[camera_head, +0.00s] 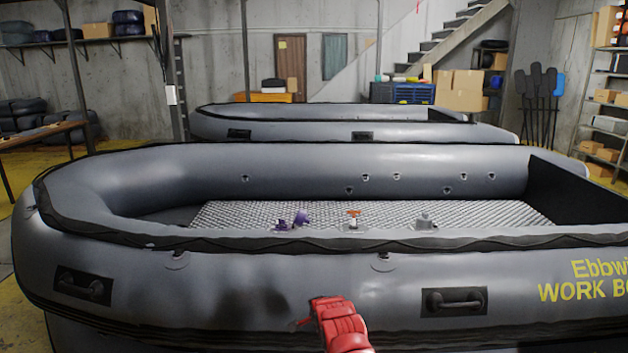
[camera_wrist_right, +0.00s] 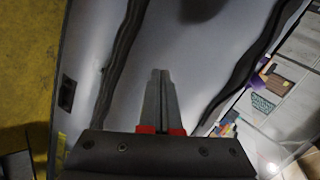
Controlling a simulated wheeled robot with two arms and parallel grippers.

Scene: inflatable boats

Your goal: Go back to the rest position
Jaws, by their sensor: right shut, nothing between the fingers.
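My right gripper (camera_wrist_right: 160,76) shows in the right wrist view with its two grey fingers together and nothing between them. The grey side tube of the near inflatable boat (camera_wrist_right: 205,70) lies beyond the fingertips; I cannot tell the exact gap. In the head view a red part of my arm (camera_head: 340,326) rises from the bottom edge in front of the near boat (camera_head: 220,285). The fingers cannot be made out there. My left gripper is in neither view.
A second boat (camera_head: 300,121) lies behind. A table (camera_head: 40,134) stands left; shelves (camera_head: 606,125) stand right. Yellow floor (camera_wrist_right: 25,75) shows beside the boat.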

